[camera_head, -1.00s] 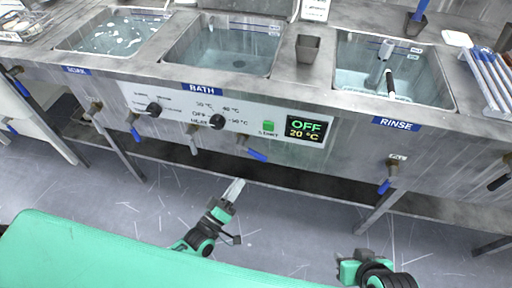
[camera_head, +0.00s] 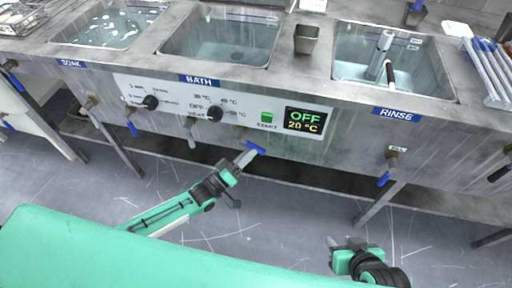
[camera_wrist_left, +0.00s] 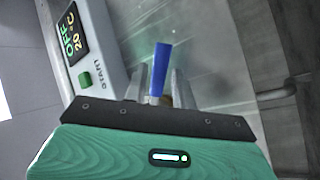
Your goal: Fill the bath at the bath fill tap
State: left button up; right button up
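The bath basin (camera_head: 225,45) is the middle sink in the head view, above the BATH label (camera_head: 199,80). It looks bluish inside; I cannot tell the water level. A tap with a blue lever (camera_head: 256,148) sits on the front below the bath panel. My left gripper (camera_head: 247,156) is at this lever. In the left wrist view the blue lever (camera_wrist_left: 161,68) stands between the two fingers of my left gripper (camera_wrist_left: 158,88), which look apart. Contact is unclear. My right gripper (camera_head: 335,243) is low at the right, away from the taps, its fingers hard to make out.
The display (camera_head: 305,121) reads OFF and 20 °C, beside a green START button (camera_head: 267,117). Dark knobs (camera_head: 214,113) sit left of it. The soak basin (camera_head: 108,27) and rinse basin (camera_head: 392,68) flank the bath. Another blue-handled tap (camera_head: 384,178) hangs below the rinse.

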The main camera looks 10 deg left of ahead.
aim_at(256, 148)
pick_arm(q)
jog(key=x, duration=0.2)
jog(key=shift+w+d, duration=0.15)
jog(key=shift+w, duration=0.1)
jog(key=shift+w+d+r, duration=0.2)
jog(key=shift+w+d, duration=0.15)
jog(key=shift+w, duration=0.05)
grip_shut()
